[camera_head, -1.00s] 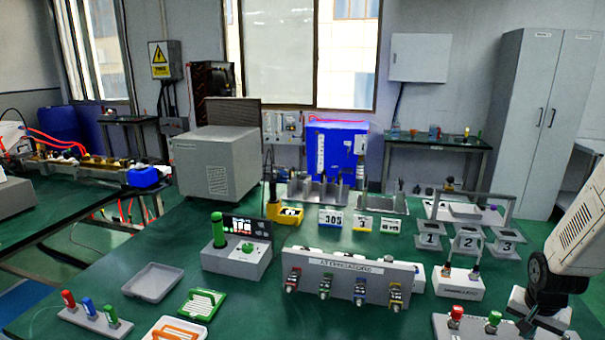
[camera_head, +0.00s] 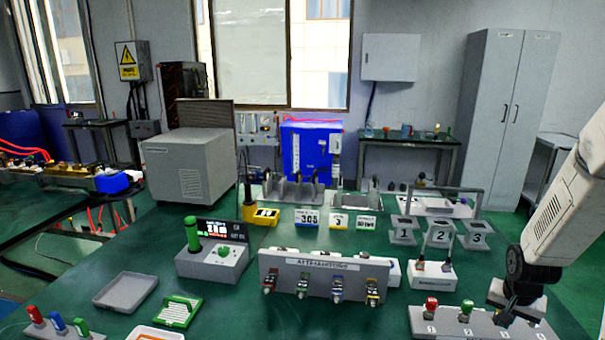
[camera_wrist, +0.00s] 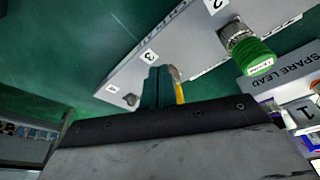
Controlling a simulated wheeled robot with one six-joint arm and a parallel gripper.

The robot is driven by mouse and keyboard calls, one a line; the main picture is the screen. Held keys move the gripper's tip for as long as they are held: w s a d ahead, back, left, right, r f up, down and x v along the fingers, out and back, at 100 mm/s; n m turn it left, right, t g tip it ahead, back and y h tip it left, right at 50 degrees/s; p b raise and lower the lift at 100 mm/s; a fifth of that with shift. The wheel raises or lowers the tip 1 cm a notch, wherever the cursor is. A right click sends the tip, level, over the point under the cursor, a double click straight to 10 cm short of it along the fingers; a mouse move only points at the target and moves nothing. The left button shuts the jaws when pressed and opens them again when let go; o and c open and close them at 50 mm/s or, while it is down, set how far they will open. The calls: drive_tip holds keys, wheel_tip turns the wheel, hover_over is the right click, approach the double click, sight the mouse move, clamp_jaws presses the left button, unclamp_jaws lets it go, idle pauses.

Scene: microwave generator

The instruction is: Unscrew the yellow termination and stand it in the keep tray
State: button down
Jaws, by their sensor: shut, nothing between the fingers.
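A light plate with numbered ports (camera_head: 470,325) stands at the lower right of the head view. A red termination (camera_head: 431,309) and a green termination (camera_head: 466,307) are on it; the green one also shows beside "2" in the wrist view (camera_wrist: 258,60). A narrow yellow part, seemingly the yellow termination (camera_wrist: 179,92), shows near "3", mostly hidden by my fingers. My gripper (camera_wrist: 158,80) is shut and empty, right beside this yellow part; touching or apart, I cannot tell. In the head view my gripper (camera_head: 507,314) is over the plate's right part. A shallow grey tray (camera_head: 126,292) is empty at left, with no readable label.
The attenuators block (camera_head: 318,277) stands left of the plate, with coloured pieces on its front. The spare lead box (camera_head: 432,276) is behind the plate. A numbered stand (camera_head: 440,232) is farther back.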

idle(0.3)
drive_tip(key=shift+s+a+r, duration=0.1)
drive_tip(key=shift+s+a, duration=0.05)
drive_tip(key=shift+s, duration=0.15)
drive_tip(key=shift+r, duration=2.95)
